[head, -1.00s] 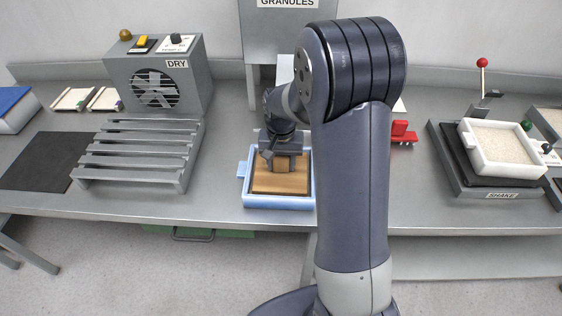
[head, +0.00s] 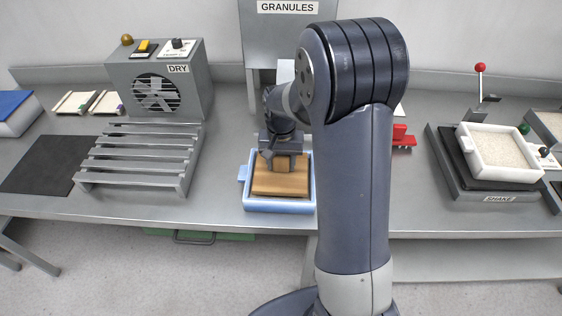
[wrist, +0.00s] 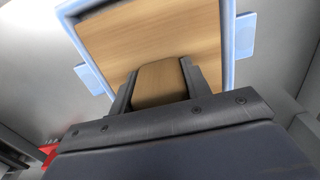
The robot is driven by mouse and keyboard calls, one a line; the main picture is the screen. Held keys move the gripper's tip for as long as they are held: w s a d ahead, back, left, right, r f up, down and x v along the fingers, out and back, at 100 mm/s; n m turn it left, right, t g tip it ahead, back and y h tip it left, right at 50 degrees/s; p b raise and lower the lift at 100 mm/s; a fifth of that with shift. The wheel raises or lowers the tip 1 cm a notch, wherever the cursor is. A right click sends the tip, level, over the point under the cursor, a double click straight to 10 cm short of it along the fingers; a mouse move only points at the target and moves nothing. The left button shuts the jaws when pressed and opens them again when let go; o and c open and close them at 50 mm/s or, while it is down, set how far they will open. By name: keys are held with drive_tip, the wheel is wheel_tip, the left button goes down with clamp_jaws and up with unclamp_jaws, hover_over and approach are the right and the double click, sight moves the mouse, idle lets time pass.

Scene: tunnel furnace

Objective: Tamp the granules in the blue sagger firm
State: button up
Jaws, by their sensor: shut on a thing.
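The blue sagger (head: 279,207) stands on the bench near its front edge, below the granules hopper. A flat wooden tamper (head: 280,186) lies within or just above its rim and covers nearly the whole opening, so the granules are hidden. My gripper (head: 282,161) is shut on the tamper's wooden block handle from above. In the wrist view the jaws (wrist: 160,85) clasp the handle on both sides, and the tamper plate (wrist: 150,35) sits between the blue walls (wrist: 245,35). How deep the plate sits is hard to tell.
A grey slatted rack (head: 140,160) and the dryer (head: 160,85) stand to the left. A white sagger of pale granules (head: 500,148) sits on the shaker at right. A red object (head: 402,138) lies behind my arm. Bare bench (head: 222,170) shows left of the blue sagger.

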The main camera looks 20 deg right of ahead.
drive_tip(key=shift+r+p, duration=2.35)
drive_tip(key=shift+r, duration=1.1)
drive_tip(key=shift+f, duration=0.1)
drive_tip(key=shift+w+f+n, duration=0.5)
drive_tip(key=shift+f+n, duration=0.15)
drive_tip(key=shift+f, duration=0.1)
drive_tip(key=shift+w+f+n, duration=0.5)
drive_tip(key=shift+f+n, duration=0.1)
drive_tip(key=shift+f, duration=0.2)
drive_tip(key=shift+w+f+n, duration=0.5)
drive_tip(key=shift+f+n, duration=0.15)
drive_tip(key=shift+f, duration=0.1)
